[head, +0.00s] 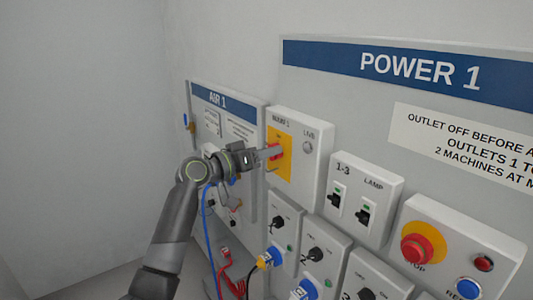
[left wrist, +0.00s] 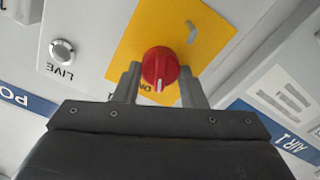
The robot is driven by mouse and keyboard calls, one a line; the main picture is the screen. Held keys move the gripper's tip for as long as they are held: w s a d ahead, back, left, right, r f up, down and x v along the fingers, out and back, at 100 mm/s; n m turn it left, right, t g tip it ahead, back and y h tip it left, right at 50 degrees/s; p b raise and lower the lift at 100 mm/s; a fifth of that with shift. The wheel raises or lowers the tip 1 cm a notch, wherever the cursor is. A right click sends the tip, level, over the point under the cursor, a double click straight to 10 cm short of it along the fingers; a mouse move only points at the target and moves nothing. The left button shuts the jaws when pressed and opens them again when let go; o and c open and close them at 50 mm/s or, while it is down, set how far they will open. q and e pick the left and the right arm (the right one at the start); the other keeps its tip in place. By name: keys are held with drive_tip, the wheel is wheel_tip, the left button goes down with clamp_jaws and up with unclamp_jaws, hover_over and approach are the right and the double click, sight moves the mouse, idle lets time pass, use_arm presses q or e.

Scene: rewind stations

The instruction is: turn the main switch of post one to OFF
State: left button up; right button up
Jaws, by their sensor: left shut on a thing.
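The main switch is a red knob (head: 275,151) on a yellow plate (head: 286,167) on the white MAIN 1 box (head: 311,185). In the left wrist view, which is upside down, the red knob (left wrist: 160,67) sits between my two fingers on the yellow plate (left wrist: 205,32). Its white mark points to the picture's bottom, near lettering that looks like ON, partly hidden by my gripper. My left gripper (head: 268,153) reaches in from the left and is shut on the knob; it also shows in the left wrist view (left wrist: 160,78). My right gripper is not in view.
A pale LIVE lamp (head: 307,147) is beside the plate. The AIR 1 panel (head: 228,101) stands left, with blue and red hoses below. The 1-3 and LAMP breaker box (head: 372,172), outlet boxes (head: 322,236) and a red stop button (head: 420,243) are right and below.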

use_arm(q)
drive_tip(key=shift+w+f+n+p, duration=0.1)
drive_tip(key=shift+n+p, duration=1.3)
drive_tip(key=shift+n, duration=1.75)
drive_tip(key=shift+f+n+p, duration=0.1)
drive_tip(key=shift+n+p, duration=1.3)
drive_tip(key=shift+n, duration=1.75)
drive_tip(key=o, duration=1)
drive_tip(key=shift+a, duration=0.1)
drive_tip(key=shift+f, duration=0.15)
drive_tip(key=shift+f, duration=0.1)
